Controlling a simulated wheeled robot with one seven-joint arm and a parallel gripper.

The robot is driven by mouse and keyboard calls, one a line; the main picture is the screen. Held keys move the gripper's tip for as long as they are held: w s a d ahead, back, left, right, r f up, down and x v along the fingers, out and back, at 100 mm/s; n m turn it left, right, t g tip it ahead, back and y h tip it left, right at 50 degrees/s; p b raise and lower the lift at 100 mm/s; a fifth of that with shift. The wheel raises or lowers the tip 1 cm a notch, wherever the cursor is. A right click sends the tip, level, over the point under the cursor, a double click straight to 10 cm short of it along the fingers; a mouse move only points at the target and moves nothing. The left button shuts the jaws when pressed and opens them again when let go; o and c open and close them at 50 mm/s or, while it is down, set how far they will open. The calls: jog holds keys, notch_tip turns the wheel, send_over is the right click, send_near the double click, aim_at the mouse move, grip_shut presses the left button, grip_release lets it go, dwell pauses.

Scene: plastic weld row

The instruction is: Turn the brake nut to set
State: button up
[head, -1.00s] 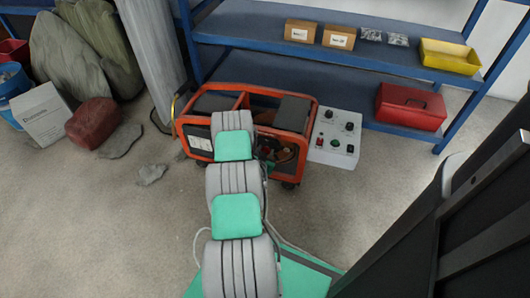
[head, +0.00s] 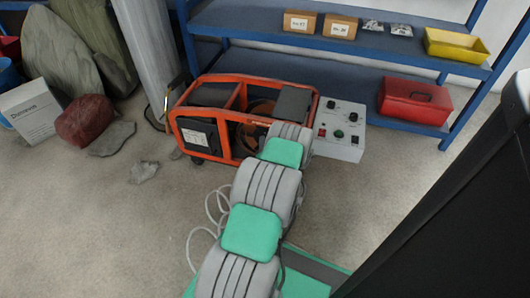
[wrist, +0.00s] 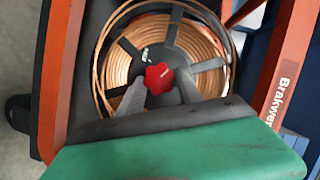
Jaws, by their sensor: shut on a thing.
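The brake nut (wrist: 158,78) is a red lobed knob at the hub of a wire spool, in the middle of the wrist view. My gripper (wrist: 160,86) is shut on it, with one grey finger at its lower left and the other at its right. The spool (wrist: 107,65) carries copper wire behind dark spokes and sits inside the orange-framed machine (head: 202,80). In the head view my arm hides the nut and my gripper.
A grey control box (head: 341,130) with knobs stands right of the machine. Behind is a blue shelf (head: 340,68) with cartons, a yellow bin (head: 456,45) and a red toolbox (head: 414,101). Rocks and a red sack-like lump (head: 84,121) lie left. The floor front left is clear.

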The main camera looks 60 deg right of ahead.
jog(key=m+h, duration=0.1)
jog(key=m, duration=0.2)
jog(key=m+t+h+b, duration=0.1)
jog(key=m, duration=0.3)
jog(key=m+t+h, duration=0.1)
jog(key=m, duration=0.2)
jog(key=shift+w+f+m+h, duration=0.15)
jog(key=shift+f+m+h, duration=0.15)
jog(key=shift+f+m, duration=0.1)
dwell(0.4)
jog(key=o, duration=1.2)
jog(key=shift+w, duration=0.1)
jog(key=shift+o, duration=0.8)
jog(key=shift+m, duration=0.3)
